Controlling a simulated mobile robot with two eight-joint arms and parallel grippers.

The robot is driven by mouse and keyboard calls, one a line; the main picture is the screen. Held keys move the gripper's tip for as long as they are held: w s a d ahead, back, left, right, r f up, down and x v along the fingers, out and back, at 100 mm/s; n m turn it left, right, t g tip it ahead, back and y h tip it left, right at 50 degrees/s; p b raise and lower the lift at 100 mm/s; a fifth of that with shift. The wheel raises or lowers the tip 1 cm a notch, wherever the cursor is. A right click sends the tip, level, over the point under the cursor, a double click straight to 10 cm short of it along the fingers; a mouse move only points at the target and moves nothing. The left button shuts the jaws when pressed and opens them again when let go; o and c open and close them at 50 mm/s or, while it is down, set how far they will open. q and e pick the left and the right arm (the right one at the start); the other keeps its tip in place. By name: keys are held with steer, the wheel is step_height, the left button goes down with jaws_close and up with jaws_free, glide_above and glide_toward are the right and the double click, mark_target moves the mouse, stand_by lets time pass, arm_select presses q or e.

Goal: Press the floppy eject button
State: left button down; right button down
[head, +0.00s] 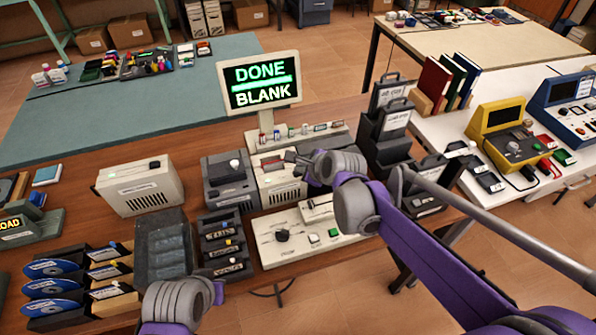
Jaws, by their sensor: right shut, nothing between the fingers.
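A beige drive-like unit (276,184) stands on the brown workbench below the monitor. I take it for the floppy drive, but its eject button is too small or covered to make out. My right gripper (296,164) is shut and empty, with its tips at the right part of this unit's front. I cannot tell whether they touch it. My left wrist (182,303) shows at the bottom, but I cannot make out the left gripper's fingers.
A dark grey unit (229,181) stands just left, and a beige box (140,188) further left. A control panel (298,238) with a green button lies in front. Black file holders (386,138) stand right of the monitor. Disc holders (75,280) fill the front left.

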arm_select(q)
steer(key=shift+f, duration=0.1)
arm_select(e)
steer(key=shift+f, duration=0.15)
arm_select(q)
steer(key=shift+w+r+p, duration=0.15)
steer(key=shift+r+p, duration=0.3)
steer(key=shift+r, duration=0.15)
arm_select(e)
steer(key=shift+r, duration=0.85)
